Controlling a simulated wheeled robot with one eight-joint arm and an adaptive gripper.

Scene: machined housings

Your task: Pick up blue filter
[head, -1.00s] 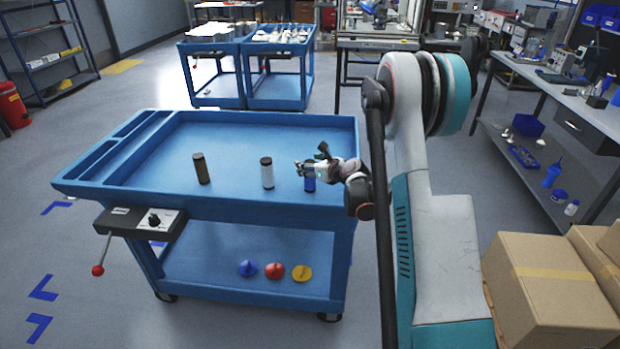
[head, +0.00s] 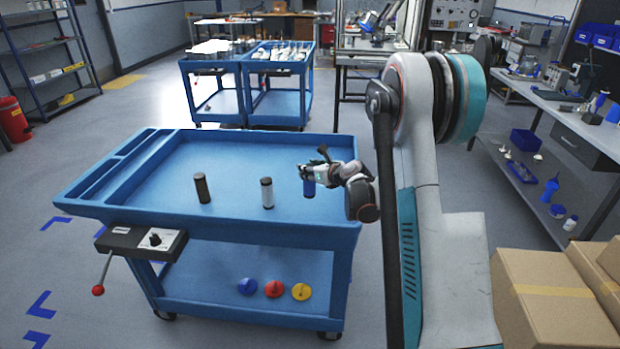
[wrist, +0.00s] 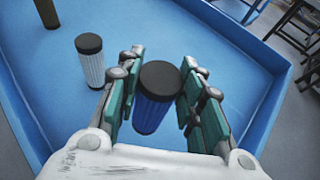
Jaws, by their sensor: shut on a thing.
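The blue filter (head: 309,188) is a blue cylinder with a black cap. In the wrist view the blue filter (wrist: 153,103) sits between the fingers, its black cap toward the camera. My gripper (head: 309,176) is shut on it, over the right part of the blue cart's top tray. In the wrist view my gripper (wrist: 157,100) has its green pads on both sides of the filter. Whether the filter's lower end touches the tray is hard to tell.
A white filter (head: 267,192) with a black cap stands left of my gripper, and a dark filter (head: 202,188) stands further left. The cart (head: 265,146) has a raised rim. Blue, red and yellow discs lie on its lower shelf. Cardboard boxes (head: 552,300) stand at right.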

